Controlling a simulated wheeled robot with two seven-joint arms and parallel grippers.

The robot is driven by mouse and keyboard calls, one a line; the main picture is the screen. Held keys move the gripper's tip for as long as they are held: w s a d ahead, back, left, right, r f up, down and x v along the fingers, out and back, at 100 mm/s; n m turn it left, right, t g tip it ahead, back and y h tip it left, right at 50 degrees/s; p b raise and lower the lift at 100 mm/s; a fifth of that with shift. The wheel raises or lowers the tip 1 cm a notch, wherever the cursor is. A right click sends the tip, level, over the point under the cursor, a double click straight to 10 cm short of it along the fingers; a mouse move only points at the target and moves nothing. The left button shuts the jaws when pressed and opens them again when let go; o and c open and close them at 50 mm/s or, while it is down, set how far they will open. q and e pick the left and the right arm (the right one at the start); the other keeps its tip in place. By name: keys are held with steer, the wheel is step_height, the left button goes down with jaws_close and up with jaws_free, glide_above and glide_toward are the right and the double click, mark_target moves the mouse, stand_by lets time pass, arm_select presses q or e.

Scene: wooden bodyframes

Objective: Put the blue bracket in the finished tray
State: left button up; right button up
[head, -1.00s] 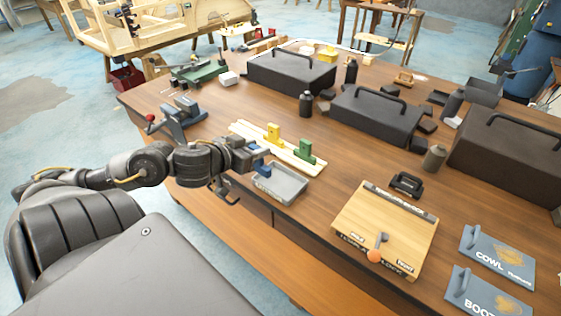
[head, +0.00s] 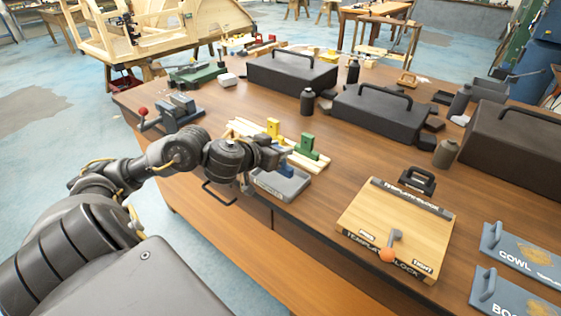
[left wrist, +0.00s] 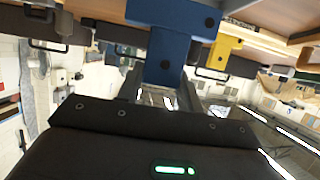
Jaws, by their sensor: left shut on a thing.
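My left gripper (head: 277,160) is shut on the blue bracket (head: 284,166). The bracket's broad blue face fills the top middle of the left wrist view (left wrist: 170,48), and my jaws partly hide it in the head view. A shallow grey tray (head: 292,194) is at the table's front edge, and the bracket appears over its back part. I cannot tell whether they touch. A yellow bracket (head: 273,129) and a green bracket (head: 308,146) stand on a pale wooden rack (head: 247,132) behind the tray. My right gripper is not in view.
A wooden template block (head: 395,225) with an orange-knobbed lever lies to the right of the tray. A vise-like clamp (head: 178,110) stands on the left. Dark cases (head: 290,72) fill the back. Bare tabletop lies between the tray and the template block.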

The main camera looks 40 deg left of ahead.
arm_select(q)
steer(key=shift+w+d+f, duration=0.1)
steer(key=shift+w+f, duration=0.05)
steer(key=shift+f, duration=0.15)
step_height(320, 180, down, 3)
steer(key=b, duration=0.3)
steer(key=shift+w+f, duration=0.1)
steer(key=shift+f, duration=0.05)
steer(key=shift+r, duration=0.2)
steer(key=shift+f, duration=0.15)
steer(key=o, duration=1.1)
steer(key=shift+s+r, duration=0.2)
steer(key=shift+r, duration=0.05)
steer(key=p+v, duration=1.1)
steer(key=p, duration=0.2)
steer(key=shift+s+d+r, duration=0.1)
steer(key=shift+s+r, duration=0.05)
steer(key=shift+s, duration=0.15)
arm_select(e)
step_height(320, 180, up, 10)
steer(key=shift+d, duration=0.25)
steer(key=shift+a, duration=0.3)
